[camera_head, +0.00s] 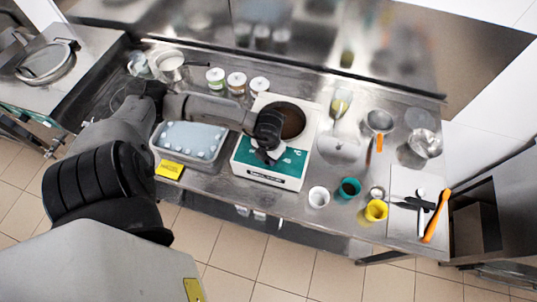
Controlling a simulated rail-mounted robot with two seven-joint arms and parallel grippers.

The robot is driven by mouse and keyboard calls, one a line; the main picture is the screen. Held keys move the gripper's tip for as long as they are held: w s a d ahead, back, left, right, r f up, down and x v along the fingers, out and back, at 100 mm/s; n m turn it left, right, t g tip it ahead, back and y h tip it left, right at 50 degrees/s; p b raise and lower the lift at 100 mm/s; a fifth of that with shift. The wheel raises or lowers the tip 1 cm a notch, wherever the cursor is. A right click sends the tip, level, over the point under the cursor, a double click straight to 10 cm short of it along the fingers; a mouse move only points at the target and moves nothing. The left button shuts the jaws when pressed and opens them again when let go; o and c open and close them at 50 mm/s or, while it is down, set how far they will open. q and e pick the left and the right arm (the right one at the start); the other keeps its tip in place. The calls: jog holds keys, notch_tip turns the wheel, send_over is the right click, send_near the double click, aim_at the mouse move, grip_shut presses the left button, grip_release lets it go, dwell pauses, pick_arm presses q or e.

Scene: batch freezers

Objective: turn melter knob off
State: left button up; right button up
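The melter (301,152) is a white box with a round well of dark brown contents (294,121) and a green front panel (290,166). My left arm comes in from the left, and my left gripper (267,155) points down at the melter's front panel, over its left-middle part. The knob cannot be made out; the gripper covers that part of the panel. I cannot tell whether the fingers touch it or whether they are open or shut. My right gripper is not in view.
A tray with pale blue contents (158,150) and a yellow sponge (169,170) lie left of the melter. Several jars (237,82) stand behind. Cups (318,197), a yellow cup (376,210) and a board with an orange-handled tool (436,217) are to the right.

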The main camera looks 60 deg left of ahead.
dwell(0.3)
pick_arm(q)
jog(key=o, duration=0.9)
jog(key=shift+o, duration=0.2)
notch_tip(320, 180, up, 14)
jog(key=b, duration=0.1)
dwell(0.5)
jog(key=shift+f, duration=0.1)
